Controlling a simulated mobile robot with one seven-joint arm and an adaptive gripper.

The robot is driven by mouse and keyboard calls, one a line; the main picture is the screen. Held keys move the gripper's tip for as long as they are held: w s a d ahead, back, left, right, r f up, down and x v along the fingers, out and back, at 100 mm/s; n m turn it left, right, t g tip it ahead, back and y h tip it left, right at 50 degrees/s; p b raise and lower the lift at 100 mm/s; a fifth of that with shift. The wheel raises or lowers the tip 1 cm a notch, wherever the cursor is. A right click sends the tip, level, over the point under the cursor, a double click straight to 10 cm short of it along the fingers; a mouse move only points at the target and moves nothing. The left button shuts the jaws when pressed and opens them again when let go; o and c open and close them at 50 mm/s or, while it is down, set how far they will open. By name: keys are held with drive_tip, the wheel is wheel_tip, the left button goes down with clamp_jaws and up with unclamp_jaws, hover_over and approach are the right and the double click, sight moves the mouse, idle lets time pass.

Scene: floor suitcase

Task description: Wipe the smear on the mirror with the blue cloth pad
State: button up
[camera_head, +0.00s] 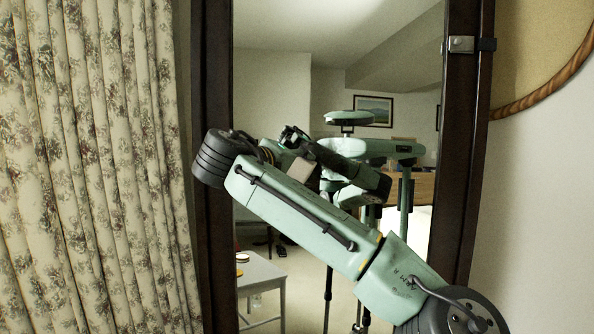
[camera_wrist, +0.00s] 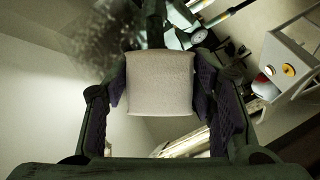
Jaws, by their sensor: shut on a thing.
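The tall mirror (camera_head: 275,85) stands upright in a dark wooden frame and fills the middle of the head view. My gripper (camera_wrist: 160,84) is shut on the pad (camera_wrist: 160,88), with a finger on each side of it. The pad's visible face looks pale grey rather than blue. A dark, mottled smear (camera_wrist: 108,48) shows at the upper left of the wrist view, beside the pad. I cannot tell whether the pad touches the glass. In the head view my forearm crosses the mirror, and I cannot make out the smear there.
A floral curtain (camera_head: 90,160) hangs left of the mirror. A metal latch (camera_head: 461,44) is on the right side of the frame (camera_head: 468,120). A round rope-like edge (camera_head: 545,97) is on the right wall. The mirror reflects my body, a small table and a picture.

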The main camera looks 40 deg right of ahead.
drive_tip(key=shift+w+d+f, duration=0.1)
drive_tip(key=shift+w+d, duration=0.25)
drive_tip(key=shift+d, duration=0.1)
